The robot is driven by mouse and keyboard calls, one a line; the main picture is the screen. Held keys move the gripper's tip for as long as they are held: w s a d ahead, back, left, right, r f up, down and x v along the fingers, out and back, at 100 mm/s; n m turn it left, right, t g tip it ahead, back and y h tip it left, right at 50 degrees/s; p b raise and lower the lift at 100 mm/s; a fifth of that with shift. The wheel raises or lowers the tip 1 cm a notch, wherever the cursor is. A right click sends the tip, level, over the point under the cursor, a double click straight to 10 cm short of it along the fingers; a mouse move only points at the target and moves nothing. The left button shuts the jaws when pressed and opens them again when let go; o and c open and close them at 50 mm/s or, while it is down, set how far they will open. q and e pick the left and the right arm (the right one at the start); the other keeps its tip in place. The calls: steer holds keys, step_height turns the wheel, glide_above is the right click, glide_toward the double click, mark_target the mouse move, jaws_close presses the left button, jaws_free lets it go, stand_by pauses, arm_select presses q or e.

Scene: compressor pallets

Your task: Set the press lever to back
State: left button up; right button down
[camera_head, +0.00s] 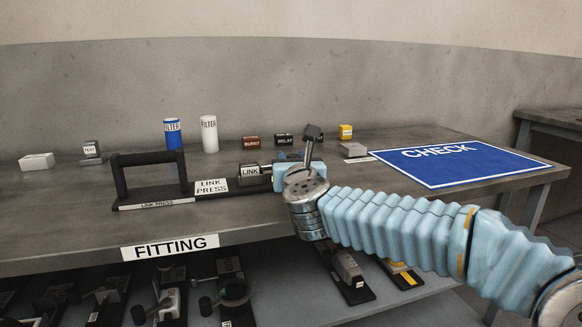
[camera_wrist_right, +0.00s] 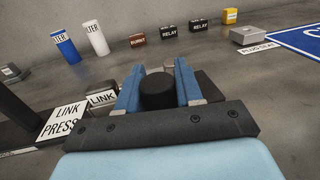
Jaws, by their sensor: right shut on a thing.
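The link press is a dark frame (camera_head: 120,178) with a bar across its top. It stands on the table beside a white LINK PRESS label (camera_head: 211,187), which also shows in the wrist view (camera_wrist_right: 65,120). In the wrist view the black round lever end (camera_wrist_right: 158,90) sits between my two blue fingers. A grey block marked LINK (camera_head: 250,171) sits just left of the gripper. My left gripper is not in view.
A blue filter (camera_head: 172,134), a white filter (camera_head: 209,134) and small relay blocks (camera_head: 284,140) stand behind. A blue CHECK mat (camera_head: 455,165) lies at right. The shelf below the FITTING sign (camera_head: 170,247) holds several dark parts. The table's front left is clear.

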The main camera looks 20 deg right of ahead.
steer(key=n+y+b, duration=0.1)
steer(key=y, duration=0.1)
steer(key=d+n+y+b, duration=0.1)
steer(key=y+b, duration=0.1)
steer(key=d+n+y+b, duration=0.1)
steer(key=n+y+b, duration=0.1)
steer(key=shift+s+d+f, duration=0.15)
steer(key=shift+s+f, duration=0.15)
steer(key=shift+f, duration=0.05)
steer(key=n+y, duration=0.1)
steer(key=g+y+b, duration=0.1)
steer(key=y, duration=0.1)
steer(key=shift+d+r+n, duration=0.15)
steer(key=shift+d+n, duration=0.25)
steer(key=n+y, duration=0.1)
steer(key=d+g+y, duration=0.1)
steer(key=shift+w+r+n+y, duration=0.1)
steer(key=shift+r+n+y, duration=0.05)
steer(key=shift+n+y, duration=0.2)
steer(key=shift+w+d+r+n+g+y+p, duration=0.1)
steer(key=shift+d+n+g+y+p, duration=0.1)
steer(key=shift+n+g+y+p, duration=0.3)
steer(key=shift+d+r+n+g+y+p, duration=0.15)
steer(key=shift+n+g+y+p, duration=0.15)
steer(key=shift+n+g+y, duration=0.35)
steer(key=shift+d+f+n+g+y+p, duration=0.25)
steer(key=shift+n+g+y+p, duration=0.4)
steer(key=shift+y+p, duration=0.2)
steer(key=c, duration=0.8)
jaws_free()
